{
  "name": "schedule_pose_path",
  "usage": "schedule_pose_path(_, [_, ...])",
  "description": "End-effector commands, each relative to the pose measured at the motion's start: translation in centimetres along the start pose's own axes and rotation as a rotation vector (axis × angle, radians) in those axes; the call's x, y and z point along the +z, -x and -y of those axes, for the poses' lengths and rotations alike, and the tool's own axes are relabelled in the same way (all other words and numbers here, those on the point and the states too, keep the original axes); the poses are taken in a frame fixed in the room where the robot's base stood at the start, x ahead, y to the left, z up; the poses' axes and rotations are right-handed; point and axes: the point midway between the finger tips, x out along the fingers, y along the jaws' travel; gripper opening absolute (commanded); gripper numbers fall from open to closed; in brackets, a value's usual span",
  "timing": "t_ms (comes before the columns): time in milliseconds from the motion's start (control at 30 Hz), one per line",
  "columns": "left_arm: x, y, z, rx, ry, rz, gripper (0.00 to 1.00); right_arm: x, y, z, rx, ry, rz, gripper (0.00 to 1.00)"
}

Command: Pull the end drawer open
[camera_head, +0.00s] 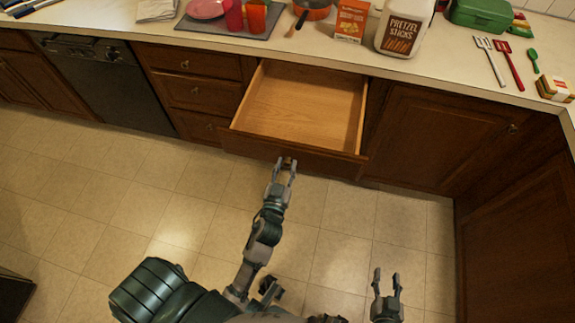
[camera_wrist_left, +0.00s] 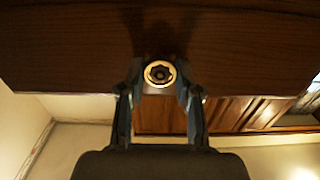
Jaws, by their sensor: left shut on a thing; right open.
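A wooden drawer (camera_head: 303,107) under the counter is pulled well out, and its bare, empty inside shows in the head view. Its dark front (camera_head: 300,152) faces me. My left gripper (camera_head: 285,165) is at the middle of that front, shut on the drawer's round knob. In the left wrist view the brass knob (camera_wrist_left: 159,74) sits between the two fingers, against the dark drawer front (camera_wrist_left: 70,50). My right gripper (camera_head: 386,275) is open and empty, low over the floor at the lower right, away from the cabinets.
Closed drawers (camera_head: 190,92) and a dark dishwasher (camera_head: 108,85) are left of the open drawer. A closed cabinet door (camera_head: 440,135) is to its right. The counter (camera_head: 330,48) holds a pretzel jar (camera_head: 404,28), a box (camera_head: 351,20) and utensils. The tiled floor (camera_head: 150,190) is clear.

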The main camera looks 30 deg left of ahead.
Motion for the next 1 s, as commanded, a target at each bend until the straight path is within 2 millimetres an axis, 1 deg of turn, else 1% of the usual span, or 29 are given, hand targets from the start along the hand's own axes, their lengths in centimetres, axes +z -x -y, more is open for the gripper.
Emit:
schedule_pose_path(33, [-0.1,0.0,-0.4,0.011,0.006,-0.004,0.00,0.0,0.0,0.0,0.000,0.000,0.000,0.44])
schedule_pose_path(133, [-0.1,0.0,-0.4,0.010,0.006,-0.004,0.00,0.0,0.0,0.1,-0.001,0.000,0.000,0.44])
schedule_pose_path(167, [-0.1,0.0,-0.4,0.010,0.006,-0.004,0.41,0.0,0.0,0.1,-0.001,-0.001,-0.001,0.44])
schedule_pose_path(200, [-0.1,0.0,-0.5,0.009,0.005,-0.004,0.51,0.0,0.0,0.1,-0.001,-0.002,-0.001,0.44])
schedule_pose_path(233, [-0.1,0.0,-0.4,0.009,0.005,-0.004,0.58,0.0,0.0,0.1,-0.001,-0.002,-0.001,0.44])
schedule_pose_path(567, [-0.1,0.2,-0.4,0.008,0.006,-0.004,0.58,-0.1,0.1,0.1,-0.002,-0.001,-0.005,0.44])
schedule_pose_path(667, [0.0,1.3,-0.4,0.007,0.007,-0.001,0.58,-0.1,0.1,0.1,-0.002,-0.001,-0.004,0.44])
schedule_pose_path(900, [0.1,5.5,-0.3,0.006,0.008,0.001,0.58,-0.1,0.1,0.1,-0.001,-0.001,-0.004,0.44])
schedule_pose_path(1000, [0.1,6.7,-0.4,0.007,0.006,0.001,0.58,-0.1,0.1,0.1,-0.001,-0.002,-0.003,0.44])
